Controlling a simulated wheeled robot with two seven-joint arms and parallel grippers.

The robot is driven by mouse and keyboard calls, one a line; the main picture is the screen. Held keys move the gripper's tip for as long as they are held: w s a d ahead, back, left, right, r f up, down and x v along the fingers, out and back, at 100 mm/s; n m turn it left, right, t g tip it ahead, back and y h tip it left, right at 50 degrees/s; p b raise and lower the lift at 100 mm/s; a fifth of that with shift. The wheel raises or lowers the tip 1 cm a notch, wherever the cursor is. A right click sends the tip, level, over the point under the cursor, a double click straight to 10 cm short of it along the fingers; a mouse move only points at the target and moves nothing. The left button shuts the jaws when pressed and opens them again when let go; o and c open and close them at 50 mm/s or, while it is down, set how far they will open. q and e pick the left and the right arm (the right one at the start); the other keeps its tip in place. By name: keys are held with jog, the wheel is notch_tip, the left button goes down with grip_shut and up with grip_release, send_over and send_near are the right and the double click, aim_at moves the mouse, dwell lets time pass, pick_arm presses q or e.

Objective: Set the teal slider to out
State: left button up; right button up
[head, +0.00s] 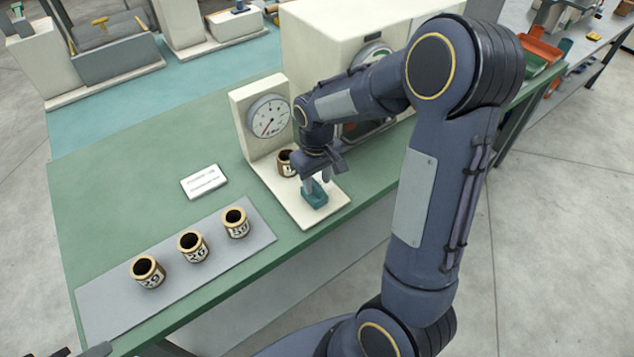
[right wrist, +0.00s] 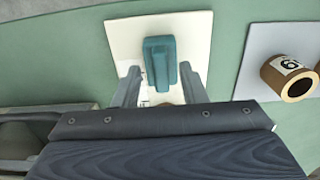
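The teal slider (head: 316,196) sits near the front end of a cream base plate (head: 300,215), below a dial gauge (head: 268,117) on an upright panel. In the right wrist view the slider (right wrist: 160,60) lies between the two finger lines. My right gripper (head: 316,184) is just above the slider, pointing down. Its fingers (right wrist: 160,85) are apart, with a gap on each side of the slider; I see no grip. At the bottom left edge of the head view only small grey parts show, probably my left gripper (head: 80,351); its opening cannot be judged.
A labelled ring (head: 285,163) stands on the base plate behind my right gripper, partly hidden. Several similar cups, one being the nearest (head: 236,223), stand on a grey mat (head: 110,310). A white card (head: 204,182) lies on the green table. A cream machine (head: 330,45) stands behind.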

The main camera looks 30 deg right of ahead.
aim_at(317, 186)
notch_tip(317, 186, up, 6)
jog(key=shift+f, duration=0.1)
dwell(0.5)
jog(key=shift+s+r, duration=0.1)
jog(key=shift+r, duration=0.15)
jog(key=s+a+r+m+t+y, duration=0.1)
jog(key=s+a+t, duration=0.1)
jog(key=s, duration=0.4)
jog(key=s+a+r+t+y, duration=0.1)
jog(key=s+a+r, duration=0.1)
jog(key=s, duration=0.4)
jog(key=s+a+r+m+t+y, duration=0.1)
jog(key=s+a+r+t, duration=0.1)
jog(key=s, duration=0.5)
jog(key=shift+a+r+m+t+y, duration=0.15)
jog(key=shift+a+m+t+y, duration=0.2)
jog(key=shift+a, duration=0.45)
